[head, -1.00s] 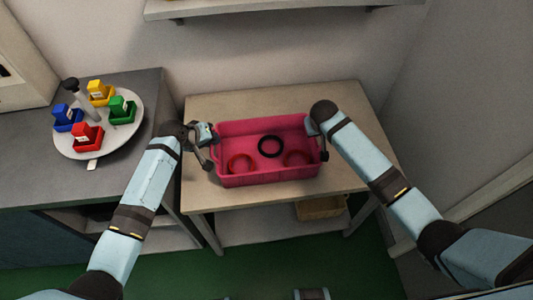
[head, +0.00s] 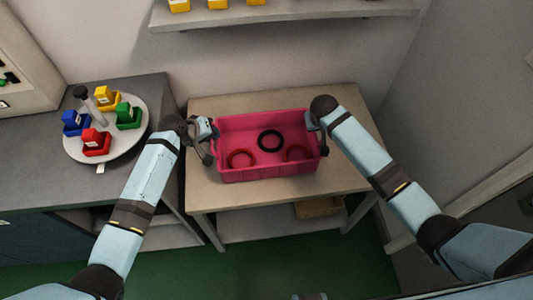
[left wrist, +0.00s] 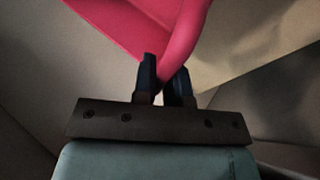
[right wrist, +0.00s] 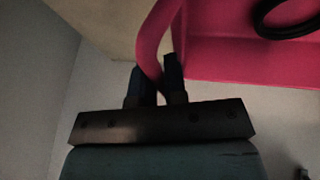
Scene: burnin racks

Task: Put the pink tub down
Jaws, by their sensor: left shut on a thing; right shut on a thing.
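The pink tub (head: 268,172) is over the wooden table (head: 345,180) in the head view, level between my two grippers. Whether its base touches the tabletop I cannot tell. A black ring (head: 270,140) and two red rings, one at left (head: 241,158) and one at right (head: 296,153), lie inside it. My left gripper (head: 212,140) is shut on the tub's left handle, a pink loop that shows between the fingers in the left wrist view (left wrist: 188,45). My right gripper (head: 320,135) is shut on the right handle, seen in the right wrist view (right wrist: 150,48).
A dark counter (head: 40,165) at left carries a round white turntable (head: 72,150) with red, blue, yellow and green bins. A wall shelf (head: 300,20) with yellow bins hangs above. A brown box (head: 318,208) sits under the table. Tabletop is clear around the tub.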

